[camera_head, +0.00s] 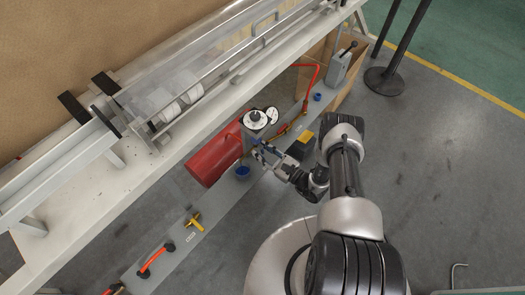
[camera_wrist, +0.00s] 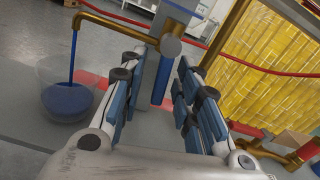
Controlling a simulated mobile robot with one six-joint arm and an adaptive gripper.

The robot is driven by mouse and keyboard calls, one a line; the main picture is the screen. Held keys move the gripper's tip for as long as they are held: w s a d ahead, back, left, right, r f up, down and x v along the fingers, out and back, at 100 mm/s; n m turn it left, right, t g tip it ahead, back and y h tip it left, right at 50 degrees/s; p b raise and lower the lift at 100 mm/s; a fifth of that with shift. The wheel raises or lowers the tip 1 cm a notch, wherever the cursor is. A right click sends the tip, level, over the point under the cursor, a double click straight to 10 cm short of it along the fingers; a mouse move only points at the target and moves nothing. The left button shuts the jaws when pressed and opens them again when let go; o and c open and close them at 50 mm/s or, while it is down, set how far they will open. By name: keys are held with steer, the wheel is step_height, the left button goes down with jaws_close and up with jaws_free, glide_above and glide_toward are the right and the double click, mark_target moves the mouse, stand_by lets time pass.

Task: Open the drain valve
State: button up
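In the wrist view a blue lever (camera_wrist: 161,80) hangs down beside a round grey cap (camera_wrist: 171,47). I take it to be the drain valve's handle, but no label shows. My gripper (camera_wrist: 163,68) is open, with one finger on each side of the lever. No finger clearly touches it. A brass pipe (camera_wrist: 112,24) bends down at the left. A thin blue stream (camera_wrist: 73,58) runs from its end into a clear bowl (camera_wrist: 45,82) holding blue liquid (camera_wrist: 67,98). In the head view my gripper (camera_head: 259,150) is beside a dial unit (camera_head: 255,118); the lever is too small to make out there.
A red cylinder (camera_head: 213,155) lies by the dial unit. A long grey panel (camera_head: 215,205) carries a yellow handle (camera_head: 195,222), an orange handle (camera_head: 155,261) and blue knobs. A white bench (camera_head: 90,195) runs behind.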

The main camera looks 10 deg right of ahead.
steer(key=shift+s+d, duration=0.1)
steer(key=v, duration=1.1)
steer(key=shift+s+d, duration=0.2)
steer(key=shift+s, duration=0.15)
